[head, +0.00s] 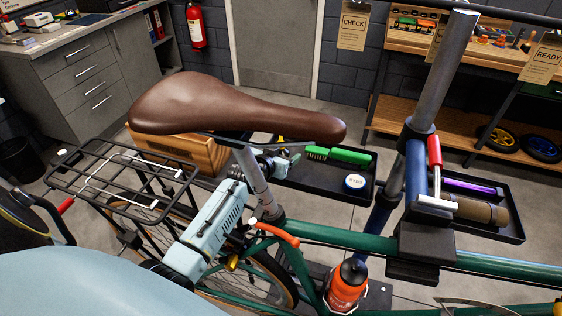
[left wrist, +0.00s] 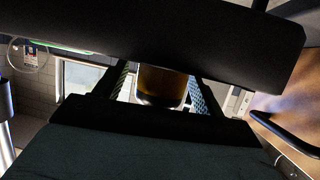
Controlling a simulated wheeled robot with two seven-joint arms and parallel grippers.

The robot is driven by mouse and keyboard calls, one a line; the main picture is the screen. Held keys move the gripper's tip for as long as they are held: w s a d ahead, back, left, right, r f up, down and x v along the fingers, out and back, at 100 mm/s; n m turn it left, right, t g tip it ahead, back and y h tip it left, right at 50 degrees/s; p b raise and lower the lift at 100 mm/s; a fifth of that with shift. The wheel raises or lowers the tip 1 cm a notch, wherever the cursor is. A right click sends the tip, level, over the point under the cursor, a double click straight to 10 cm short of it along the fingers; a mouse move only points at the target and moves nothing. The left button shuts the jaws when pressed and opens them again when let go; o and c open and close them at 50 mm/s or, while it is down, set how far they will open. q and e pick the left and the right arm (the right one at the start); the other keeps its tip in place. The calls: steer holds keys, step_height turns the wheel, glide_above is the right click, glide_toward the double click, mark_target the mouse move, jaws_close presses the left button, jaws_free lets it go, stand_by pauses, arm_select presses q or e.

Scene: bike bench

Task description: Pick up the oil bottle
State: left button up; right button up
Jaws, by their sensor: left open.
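My left gripper (head: 284,163) is under the brown saddle, at the near left end of a black tray (head: 322,192). Its fingers also show in the left wrist view (left wrist: 158,88); they are open. An amber-brown container (left wrist: 162,84), which looks like the oil bottle, stands between the two fingers there. I cannot tell whether they touch it. In the head view the saddle and gripper hide most of that spot; only a small yellow bit (head: 280,139) shows. My right gripper is not in view.
The brown saddle (head: 215,105) hangs close above my left gripper. The tray holds a green brush (head: 340,155) and a round tin (head: 355,182). A rear rack (head: 125,180), green frame tube (head: 340,236) and orange bottle (head: 346,288) crowd round. Another tray (head: 508,228) is at the right.

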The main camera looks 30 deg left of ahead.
arm_select(q)
steer(key=shift+w+f, duration=0.25)
steer(key=shift+w, duration=0.2)
steer(key=shift+c, duration=0.4)
steer(key=shift+a, duration=0.1)
steer(key=c, duration=1)
steer(key=shift+r, duration=0.15)
